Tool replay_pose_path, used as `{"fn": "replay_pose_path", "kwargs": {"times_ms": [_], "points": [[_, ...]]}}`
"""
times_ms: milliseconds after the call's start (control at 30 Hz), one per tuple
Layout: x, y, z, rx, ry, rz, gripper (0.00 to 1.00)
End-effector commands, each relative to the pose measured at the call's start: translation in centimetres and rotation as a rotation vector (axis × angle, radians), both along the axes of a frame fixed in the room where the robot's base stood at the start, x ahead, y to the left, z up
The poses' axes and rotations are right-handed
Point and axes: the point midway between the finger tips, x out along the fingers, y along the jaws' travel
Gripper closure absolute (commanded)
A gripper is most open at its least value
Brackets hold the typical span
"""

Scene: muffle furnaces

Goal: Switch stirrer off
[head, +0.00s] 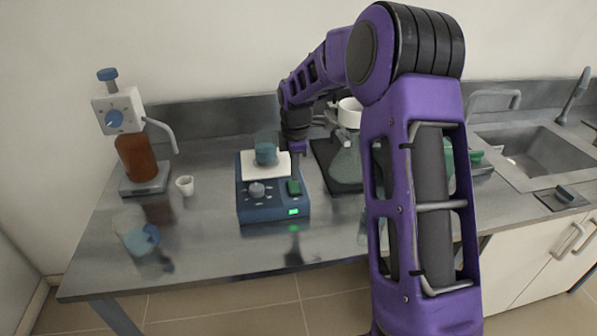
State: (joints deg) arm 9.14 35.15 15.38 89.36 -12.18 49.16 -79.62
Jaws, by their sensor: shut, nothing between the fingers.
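The stirrer (262,212) is a dark blue box on the metal bench, with a white top plate and a small blue-green vessel (266,154) on it. Its front panel has a grey knob (257,190) at left, a green rocker switch (294,187) at right and a lit green indicator (294,212) below the switch. My gripper (296,178) points down at the right side of the stirrer, shut and empty, with its tips right at or just above the green switch. I cannot tell whether they touch it.
A bottle-top dispenser on a brown bottle (136,157) and a small white cup (185,185) stand at left. Glass flasks (346,160) stand behind my arm; a sink (535,150) is at right.

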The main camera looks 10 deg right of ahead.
Motion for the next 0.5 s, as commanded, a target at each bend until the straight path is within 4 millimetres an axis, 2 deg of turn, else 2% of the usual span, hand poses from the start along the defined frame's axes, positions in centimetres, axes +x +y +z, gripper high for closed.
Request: {"fn": "replay_pose_path", "kwargs": {"times_ms": [33, 100, 300, 500], "points": [[-0.1, 0.4, 1.1, 0.000, -0.001, 0.001, 1.00], [-0.2, 0.8, 2.1, 0.000, -0.004, 0.000, 1.00], [-0.9, 0.6, 6.8, -0.001, -0.005, 0.000, 1.00], [-1.4, 0.7, 9.9, 0.001, -0.002, -0.001, 1.00]]}}
